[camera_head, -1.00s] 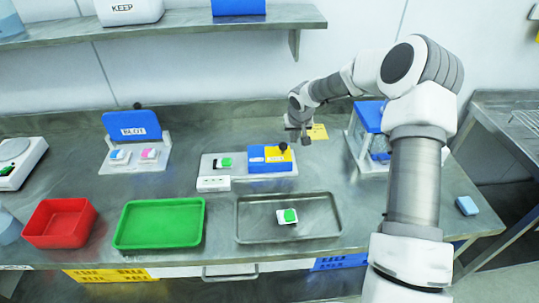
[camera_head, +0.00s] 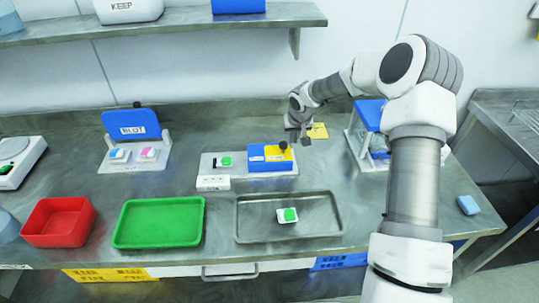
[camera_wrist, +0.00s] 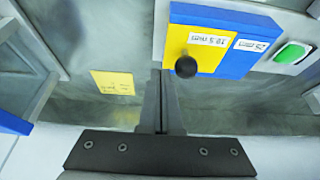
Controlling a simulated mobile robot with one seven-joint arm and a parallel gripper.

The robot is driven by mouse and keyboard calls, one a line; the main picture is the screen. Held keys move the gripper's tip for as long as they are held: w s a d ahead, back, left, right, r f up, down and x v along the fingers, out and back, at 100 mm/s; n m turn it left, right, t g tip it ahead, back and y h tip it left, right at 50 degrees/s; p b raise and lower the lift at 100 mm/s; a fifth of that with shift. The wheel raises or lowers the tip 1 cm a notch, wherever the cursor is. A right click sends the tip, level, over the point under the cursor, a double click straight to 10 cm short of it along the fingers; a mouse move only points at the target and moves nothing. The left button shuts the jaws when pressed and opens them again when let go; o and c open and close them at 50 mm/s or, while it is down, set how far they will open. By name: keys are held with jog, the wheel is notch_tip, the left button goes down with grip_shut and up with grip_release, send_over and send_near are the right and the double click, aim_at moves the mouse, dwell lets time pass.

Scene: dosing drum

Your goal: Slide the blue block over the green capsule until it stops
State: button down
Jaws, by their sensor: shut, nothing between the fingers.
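The blue block (camera_head: 259,161) with a yellow section and a black knob (camera_head: 283,145) sits on the right part of a grey base plate (camera_head: 208,160). The green capsule (camera_head: 226,161) lies at the left of the same plate, clear of the block. In the wrist view the block (camera_wrist: 240,62), its black knob (camera_wrist: 186,66) and the green capsule (camera_wrist: 290,53) show at the upper right. My gripper (camera_head: 304,138) is just right of the block; its fingers (camera_wrist: 163,90) are shut and empty beside the knob, apart from it.
A grey tray (camera_head: 240,212) with a green-and-white piece (camera_head: 287,215) lies in front. A green tray (camera_head: 205,212) and a red bin (camera_head: 82,238) stand to the left.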

aim_at(260, 152)
jog(key=shift+f+b, duration=1.65)
jog(key=shift+f, duration=0.15)
jog(key=shift+a, duration=0.15)
jog(key=shift+a+f+b, duration=0.1)
jog(key=shift+a+b, duration=2.7)
jog(key=shift+a, duration=3.55)
jog(key=shift+d, duration=0.1)
jog(key=shift+d, duration=0.7)
notch_tip(260, 152, up, 8)
jog(key=p, duration=0.4)
jog(key=shift+p, duration=0.4)
